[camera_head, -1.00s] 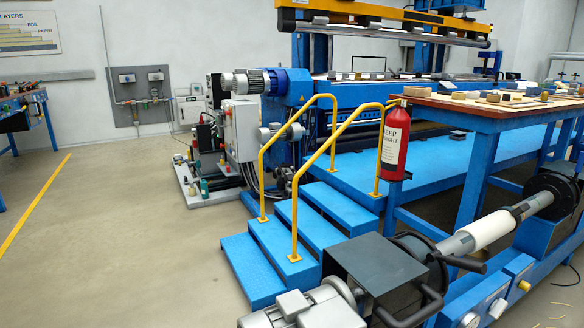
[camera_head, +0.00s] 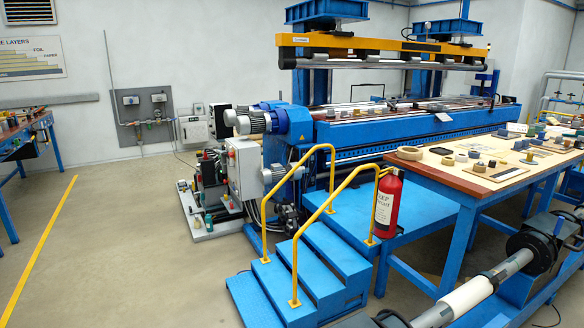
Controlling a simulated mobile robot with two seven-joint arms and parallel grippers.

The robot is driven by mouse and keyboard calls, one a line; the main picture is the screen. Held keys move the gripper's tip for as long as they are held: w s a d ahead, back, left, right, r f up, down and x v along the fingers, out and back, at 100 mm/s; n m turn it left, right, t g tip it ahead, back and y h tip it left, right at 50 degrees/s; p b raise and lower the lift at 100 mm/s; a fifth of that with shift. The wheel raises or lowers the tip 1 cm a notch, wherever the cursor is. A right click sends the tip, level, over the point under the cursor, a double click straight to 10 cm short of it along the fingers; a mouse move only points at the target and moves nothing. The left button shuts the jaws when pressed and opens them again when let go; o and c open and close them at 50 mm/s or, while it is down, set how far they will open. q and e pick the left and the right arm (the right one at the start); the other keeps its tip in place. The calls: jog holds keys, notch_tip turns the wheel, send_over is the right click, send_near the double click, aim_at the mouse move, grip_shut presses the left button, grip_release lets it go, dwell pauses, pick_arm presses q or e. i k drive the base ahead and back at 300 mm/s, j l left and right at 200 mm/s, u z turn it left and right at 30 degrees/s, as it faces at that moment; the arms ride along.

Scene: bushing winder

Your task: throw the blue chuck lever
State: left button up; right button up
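The winder's shaft with a white roll (camera_head: 467,298) runs along the lower right. A black round chuck housing (camera_head: 541,243) stands at its far right end. At the near end, only the top of a dark headstock (camera_head: 362,321) shows at the bottom edge. Neither of my grippers is in view.
Blue steps (camera_head: 312,262) with yellow rails (camera_head: 332,192) stand left of the winder. A fire extinguisher (camera_head: 386,208) hangs by a worktable (camera_head: 440,183) with loose parts. A large blue machine (camera_head: 400,128) fills the back. The floor (camera_head: 130,240) at left is clear.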

aim_at(560, 223)
jog(key=z, duration=1.55)
jog(key=i+l+z, duration=0.25)
jog(key=i, duration=0.65)
jog(key=i+z, duration=0.3)
jog(key=i, duration=0.65)
jog(key=i+l+u, duration=0.1)
jog(key=i+u, duration=0.25)
jog(key=i+l+u, duration=0.15)
jog(key=i+u, duration=0.25)
jog(key=i+l+u, duration=0.55)
jog(key=u, duration=0.2)
jog(key=i+l+u, duration=0.15)
jog(key=u, duration=0.25)
jog(key=l+u, duration=0.35)
jog(key=i+l+u, duration=0.1)
jog(key=l+u, duration=0.2)
jog(key=l, duration=0.15)
jog(key=i+l+u, duration=0.1)
jog(key=l+u, duration=0.2)
jog(key=l, duration=0.15)
